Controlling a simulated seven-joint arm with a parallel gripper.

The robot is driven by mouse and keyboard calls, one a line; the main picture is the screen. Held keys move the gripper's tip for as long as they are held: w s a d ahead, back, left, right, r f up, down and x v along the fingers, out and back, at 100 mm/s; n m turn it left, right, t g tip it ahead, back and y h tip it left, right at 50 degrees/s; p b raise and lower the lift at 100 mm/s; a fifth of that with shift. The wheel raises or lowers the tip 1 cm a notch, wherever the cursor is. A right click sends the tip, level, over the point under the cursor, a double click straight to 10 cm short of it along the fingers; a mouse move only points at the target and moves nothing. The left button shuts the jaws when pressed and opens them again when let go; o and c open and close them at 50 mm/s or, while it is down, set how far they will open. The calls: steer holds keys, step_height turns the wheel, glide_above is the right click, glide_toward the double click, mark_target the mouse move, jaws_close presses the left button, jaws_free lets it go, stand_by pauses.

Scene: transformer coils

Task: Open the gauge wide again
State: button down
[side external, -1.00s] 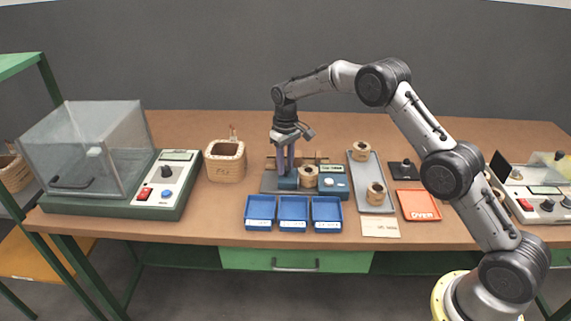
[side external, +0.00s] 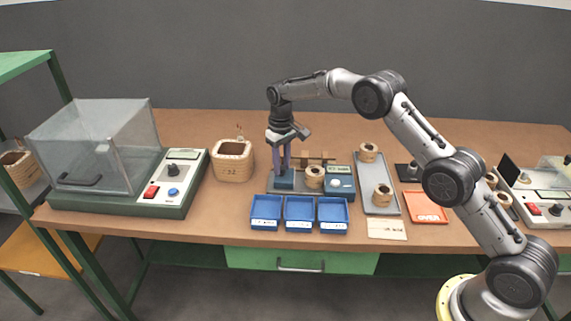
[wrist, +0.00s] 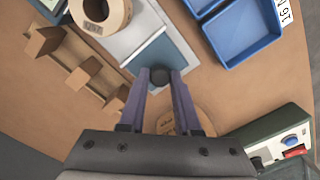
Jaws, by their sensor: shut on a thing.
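The gauge has a grey base (side external: 270,190), a sliding blue jaw block (side external: 284,181) at its left and a blue readout unit (side external: 340,181) at its right. A tan wound coil (side external: 314,177) sits on the gauge between them, with a gap to the sliding block. My gripper (side external: 281,166) points down over the sliding block. In the wrist view, my fingers are shut on the block's dark round knob (wrist: 160,75). The blue block (wrist: 172,57) lies beneath it, and the coil (wrist: 100,12) stands clear of it.
Three blue bins (side external: 299,224) stand in front of the gauge. A wooden rack (side external: 312,158) is behind it. A grey tray (side external: 377,209) with two coils is to the right.

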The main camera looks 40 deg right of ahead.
steer(key=c, duration=0.6)
jaws_free()
step_height(320, 180, up, 14)
